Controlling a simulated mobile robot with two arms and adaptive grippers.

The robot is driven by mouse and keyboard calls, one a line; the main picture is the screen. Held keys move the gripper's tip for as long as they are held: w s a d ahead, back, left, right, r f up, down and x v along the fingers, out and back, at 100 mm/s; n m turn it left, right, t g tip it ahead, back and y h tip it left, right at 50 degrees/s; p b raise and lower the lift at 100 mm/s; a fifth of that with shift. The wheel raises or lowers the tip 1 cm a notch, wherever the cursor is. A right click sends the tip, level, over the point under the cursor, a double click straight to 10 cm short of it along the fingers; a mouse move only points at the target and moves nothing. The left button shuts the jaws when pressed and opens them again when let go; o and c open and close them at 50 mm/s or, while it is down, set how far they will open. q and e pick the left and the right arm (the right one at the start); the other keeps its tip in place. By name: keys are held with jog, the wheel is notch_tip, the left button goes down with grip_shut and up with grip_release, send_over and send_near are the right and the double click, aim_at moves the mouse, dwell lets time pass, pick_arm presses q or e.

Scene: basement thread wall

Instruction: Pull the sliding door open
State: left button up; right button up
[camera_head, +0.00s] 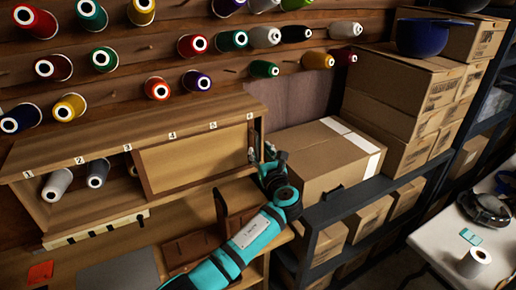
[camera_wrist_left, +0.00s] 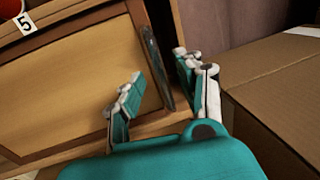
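The sliding door (camera_head: 195,158) is a light wooden panel in a brown frame on the wall cabinet (camera_head: 60,160). It covers the cabinet's right part, below the numbers 4 to 6. It also shows in the left wrist view (camera_wrist_left: 70,75), with a dark metal handle strip (camera_wrist_left: 158,70) along its right edge. My left gripper (camera_head: 262,160) is at the door's right end. In the left wrist view the gripper (camera_wrist_left: 163,90) is open, one finger on each side of the strip; I cannot tell whether either touches it. My right gripper is not in view.
Spools (camera_head: 97,172) sit in the cabinet's open left part. A large cardboard box (camera_head: 315,165) stands close to the right of my left gripper. A wooden holder (camera_head: 222,215) stands on the bench below. Several thread spools hang on the wall above.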

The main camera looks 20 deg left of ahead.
pick_arm(q)
jog(key=v, duration=0.8)
jog(key=shift+s+d, duration=0.3)
jog(key=shift+f, duration=0.1)
